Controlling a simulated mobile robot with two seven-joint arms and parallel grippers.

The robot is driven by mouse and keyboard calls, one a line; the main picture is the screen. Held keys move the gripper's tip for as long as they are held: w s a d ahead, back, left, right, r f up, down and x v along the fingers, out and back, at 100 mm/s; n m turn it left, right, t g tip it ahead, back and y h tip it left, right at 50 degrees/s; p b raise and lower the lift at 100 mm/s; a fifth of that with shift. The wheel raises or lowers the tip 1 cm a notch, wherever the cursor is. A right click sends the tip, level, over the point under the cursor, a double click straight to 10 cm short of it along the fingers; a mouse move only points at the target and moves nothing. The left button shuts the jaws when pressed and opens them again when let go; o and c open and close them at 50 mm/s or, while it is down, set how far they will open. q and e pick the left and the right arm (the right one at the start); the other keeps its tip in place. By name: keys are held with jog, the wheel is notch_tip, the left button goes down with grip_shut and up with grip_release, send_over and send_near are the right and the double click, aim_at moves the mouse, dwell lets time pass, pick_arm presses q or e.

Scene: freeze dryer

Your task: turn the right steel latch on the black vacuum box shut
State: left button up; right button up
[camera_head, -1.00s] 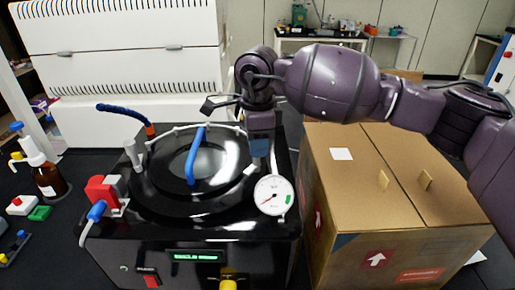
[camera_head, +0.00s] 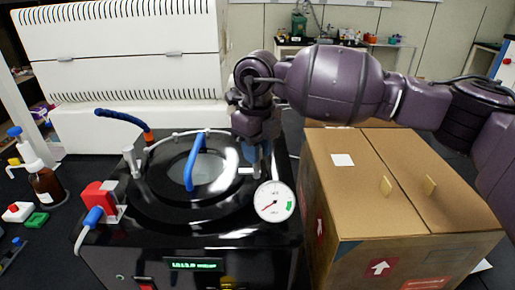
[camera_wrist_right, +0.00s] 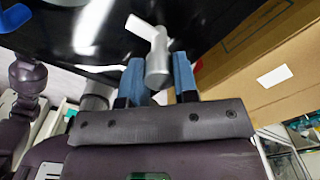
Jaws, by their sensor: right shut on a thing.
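The black vacuum box (camera_head: 130,250) has a round glass lid with a blue handle (camera_head: 194,162). The right steel latch (camera_head: 247,171) stands at the lid's right edge behind the gauge, partly hidden by my right gripper (camera_head: 257,160). Its short arm points left toward the lid. In the right wrist view, the blue fingers of my right gripper (camera_wrist_right: 159,82) are shut on the round post of the latch (camera_wrist_right: 157,60), one on each side. The left steel latch (camera_head: 131,161) stands at the lid's left edge. My left gripper is not in the head view.
A white dial gauge (camera_head: 274,202) stands just in front of the right latch. A large cardboard box (camera_head: 385,220) fills the right side, close to the vacuum box. A red valve (camera_head: 99,196) sits at the left, and a white machine (camera_head: 120,55) stands behind.

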jog(key=shift+r+m, duration=0.1)
jog(key=shift+m, duration=1)
jog(key=o, duration=0.9)
notch_tip(320, 180, up, 11)
jog(key=shift+f+b, duration=0.1)
jog(key=shift+b, duration=0.2)
jog(key=shift+s+f, duration=0.1)
